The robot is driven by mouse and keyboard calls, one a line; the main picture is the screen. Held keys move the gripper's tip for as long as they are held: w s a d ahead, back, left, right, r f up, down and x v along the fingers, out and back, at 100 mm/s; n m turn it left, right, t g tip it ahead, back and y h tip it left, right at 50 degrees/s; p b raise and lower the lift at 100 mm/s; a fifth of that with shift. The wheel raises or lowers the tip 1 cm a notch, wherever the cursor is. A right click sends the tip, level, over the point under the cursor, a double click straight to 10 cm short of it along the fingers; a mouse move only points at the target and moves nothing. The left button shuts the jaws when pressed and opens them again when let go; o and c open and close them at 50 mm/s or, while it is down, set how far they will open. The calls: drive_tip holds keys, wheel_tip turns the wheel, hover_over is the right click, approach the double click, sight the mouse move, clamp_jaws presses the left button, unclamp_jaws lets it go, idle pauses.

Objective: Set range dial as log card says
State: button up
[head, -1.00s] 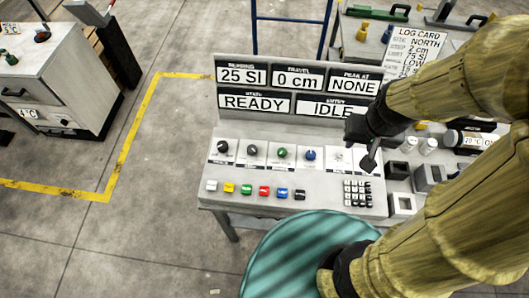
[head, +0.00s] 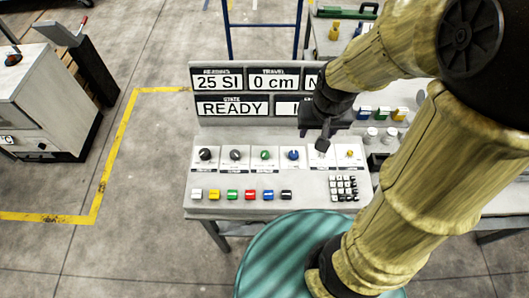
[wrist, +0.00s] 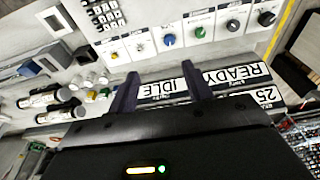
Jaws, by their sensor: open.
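The console (head: 280,175) has a row of dials: two black, one green (head: 265,154), one blue (head: 293,154), then a pale one and a small yellow one (head: 350,153). Their labels are too small to read, so I cannot tell which is the range dial. The screens (head: 232,93) show 25 SI, 0 cm and READY; the right ones are partly covered. My gripper (head: 321,143) is open above the pale dial in the head view. In the wrist view, my open fingers (wrist: 160,82) are apart and empty, with the pale dial (wrist: 140,45) and blue dial (wrist: 169,40) beyond them. The log card is hidden.
Coloured buttons (head: 232,194) and a keypad (head: 343,187) lie along the console front. A teal round surface (head: 285,255) stands before it. Jars (head: 370,134) and small blocks are at right. My arm covers much of the right side.

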drive_tip(key=w+a+f+m+g+b, duration=0.1)
drive_tip(key=w+a+f+m+b, duration=0.1)
drive_tip(key=w+a+f+b, duration=0.45)
drive_tip(key=m+g+b, duration=0.1)
drive_tip(key=b, duration=0.1)
hover_over(265, 153)
drive_tip(key=shift+f, duration=0.9)
drive_tip(key=shift+f, duration=0.1)
wheel_tip(265, 153, down, 17)
drive_tip(key=shift+w+f, duration=0.1)
drive_tip(key=shift+s, duration=0.25)
drive_tip(key=shift+c, duration=0.4)
